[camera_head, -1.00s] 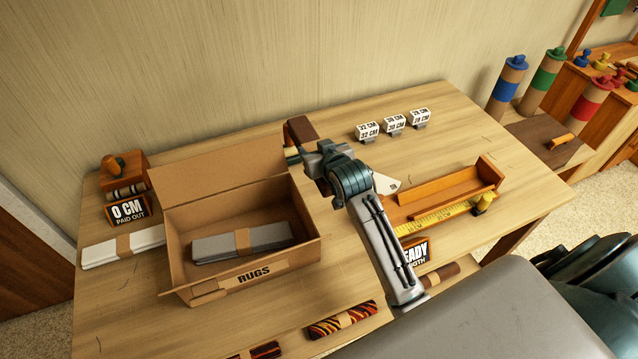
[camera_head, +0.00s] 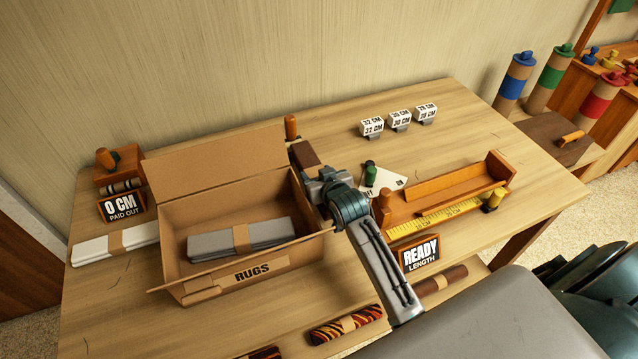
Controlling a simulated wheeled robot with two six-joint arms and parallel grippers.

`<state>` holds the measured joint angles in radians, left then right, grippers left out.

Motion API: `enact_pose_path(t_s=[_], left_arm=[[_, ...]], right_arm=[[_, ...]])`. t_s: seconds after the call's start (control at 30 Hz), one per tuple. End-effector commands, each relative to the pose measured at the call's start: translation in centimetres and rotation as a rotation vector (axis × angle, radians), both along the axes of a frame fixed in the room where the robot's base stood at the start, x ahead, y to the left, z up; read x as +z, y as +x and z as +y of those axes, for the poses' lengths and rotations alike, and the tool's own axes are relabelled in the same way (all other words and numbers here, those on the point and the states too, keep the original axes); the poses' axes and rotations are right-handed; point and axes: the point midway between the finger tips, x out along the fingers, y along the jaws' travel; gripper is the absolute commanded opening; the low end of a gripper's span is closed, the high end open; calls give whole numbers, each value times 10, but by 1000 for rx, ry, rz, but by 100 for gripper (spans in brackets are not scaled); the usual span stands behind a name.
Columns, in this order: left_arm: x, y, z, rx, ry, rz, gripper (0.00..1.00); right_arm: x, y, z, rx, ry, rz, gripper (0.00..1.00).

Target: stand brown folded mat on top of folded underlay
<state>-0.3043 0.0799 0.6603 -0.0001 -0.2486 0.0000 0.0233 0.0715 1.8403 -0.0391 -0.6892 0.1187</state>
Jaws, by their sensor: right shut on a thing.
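The brown folded mat (camera_head: 304,154) is in my right gripper (camera_head: 313,175), which is shut on it at the right edge of the cardboard box marked RUGS (camera_head: 262,270). Only the mat's upper part shows; its lower part is hidden behind the gripper and the box wall. A grey folded piece with a tan band, seemingly the folded underlay (camera_head: 205,247), lies flat on the box floor, to the left of and below the mat. I see a clear gap between them in the picture. My left gripper is not in view.
The box's back flap (camera_head: 215,160) stands up. A white folded piece (camera_head: 92,250) lies left of the box. A wooden tray (camera_head: 445,187) with a yellow tape, a READY LENGTH sign (camera_head: 419,254) and number blocks (camera_head: 399,120) stand right. Patterned rolls (camera_head: 345,326) lie in front.

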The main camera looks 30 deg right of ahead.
Motion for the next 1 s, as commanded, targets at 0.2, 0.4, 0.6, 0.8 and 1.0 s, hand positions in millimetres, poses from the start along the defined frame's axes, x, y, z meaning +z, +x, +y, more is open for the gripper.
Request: enact_pose_path(t_s=[0.2, 0.4, 0.6, 0.8, 1.0], left_arm=[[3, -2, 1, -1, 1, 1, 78], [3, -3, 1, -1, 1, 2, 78], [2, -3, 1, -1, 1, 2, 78], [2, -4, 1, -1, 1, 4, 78], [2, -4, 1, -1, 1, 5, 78]], right_arm=[[-29, 0, 0, 0, 1, 0, 19], [-37, 0, 0, 0, 0, -3, 19], [-38, 0, 0, 0, 0, -2, 19], [-41, 0, 0, 0, 0, 0, 74], [-41, 0, 0, 0, 0, 0, 74]])
